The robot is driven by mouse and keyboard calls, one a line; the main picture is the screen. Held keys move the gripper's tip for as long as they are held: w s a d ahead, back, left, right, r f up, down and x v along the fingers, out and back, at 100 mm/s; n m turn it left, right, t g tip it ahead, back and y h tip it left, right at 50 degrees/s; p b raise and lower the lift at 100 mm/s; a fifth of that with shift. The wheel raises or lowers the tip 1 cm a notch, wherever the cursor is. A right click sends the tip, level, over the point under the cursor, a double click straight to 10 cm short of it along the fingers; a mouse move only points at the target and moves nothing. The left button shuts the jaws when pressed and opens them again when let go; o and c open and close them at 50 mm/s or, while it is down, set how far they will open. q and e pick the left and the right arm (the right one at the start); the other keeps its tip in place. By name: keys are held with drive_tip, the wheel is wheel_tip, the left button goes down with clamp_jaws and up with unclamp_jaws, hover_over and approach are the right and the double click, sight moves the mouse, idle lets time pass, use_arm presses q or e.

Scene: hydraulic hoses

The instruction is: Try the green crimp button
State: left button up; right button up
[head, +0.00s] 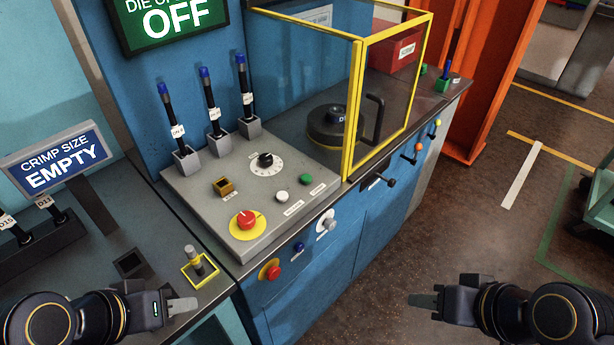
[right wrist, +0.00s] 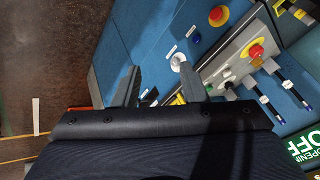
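The green button (head: 306,179) sits at the right side of the sloped grey control panel (head: 195,190), next to a white button (head: 281,197). Nothing touches it. My left gripper (head: 183,304) is at the lower left, in front of the benches and well away from the button; its finger gap is not clear. My right gripper (head: 423,300) is over the floor at the lower right, apart from the panel. The right wrist view shows its two fingers (right wrist: 158,70) spread with nothing between them.
The panel also has a red emergency stop (head: 247,219), a black dial (head: 265,159) and three blue-tipped levers (head: 211,98). A yellow-framed guard (head: 358,105) stands right of it. Signs read "OFF" (head: 175,20) and "CRIMP SIZE EMPTY" (head: 58,160).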

clamp_jaws()
idle(1.5)
